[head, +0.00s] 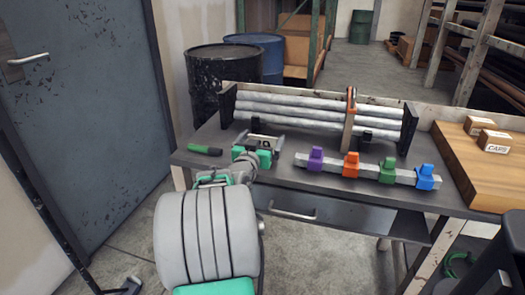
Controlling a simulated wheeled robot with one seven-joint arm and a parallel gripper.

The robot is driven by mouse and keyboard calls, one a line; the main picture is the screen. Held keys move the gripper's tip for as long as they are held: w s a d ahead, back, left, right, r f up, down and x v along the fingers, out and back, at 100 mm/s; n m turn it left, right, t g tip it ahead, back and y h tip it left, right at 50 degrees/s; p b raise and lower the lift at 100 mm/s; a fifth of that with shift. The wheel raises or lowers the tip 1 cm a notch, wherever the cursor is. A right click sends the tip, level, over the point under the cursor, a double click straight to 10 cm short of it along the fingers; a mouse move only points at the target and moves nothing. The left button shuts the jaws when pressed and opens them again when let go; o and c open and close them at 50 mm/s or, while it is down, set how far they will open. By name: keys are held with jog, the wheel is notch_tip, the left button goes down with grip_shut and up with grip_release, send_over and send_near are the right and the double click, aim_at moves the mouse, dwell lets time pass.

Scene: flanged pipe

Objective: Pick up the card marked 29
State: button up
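I cannot make out a card marked 29 in the head view. Two small pale blocks with dark lettering, the nearer (494,142) and the farther (480,125), lie on a wooden board at the right. The nearer block's lettering looks like a word; the farther one's is too small to read. My gripper (260,143) is over the left part of the workbench, in front of the pipes and far left of the blocks. Its fingers look apart. A dark shape shows between them; I cannot tell what it is. My arm hides part of the bench's front edge.
The grey workbench (285,183) carries a rack of metal pipes (300,115) with an orange clamp (351,98). A bar with purple, orange, green and blue clips (370,170) lies in front. A green-handled tool (205,150) is at left. The wooden board (470,165) has bare room.

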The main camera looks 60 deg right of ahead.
jog(key=c, duration=1.1)
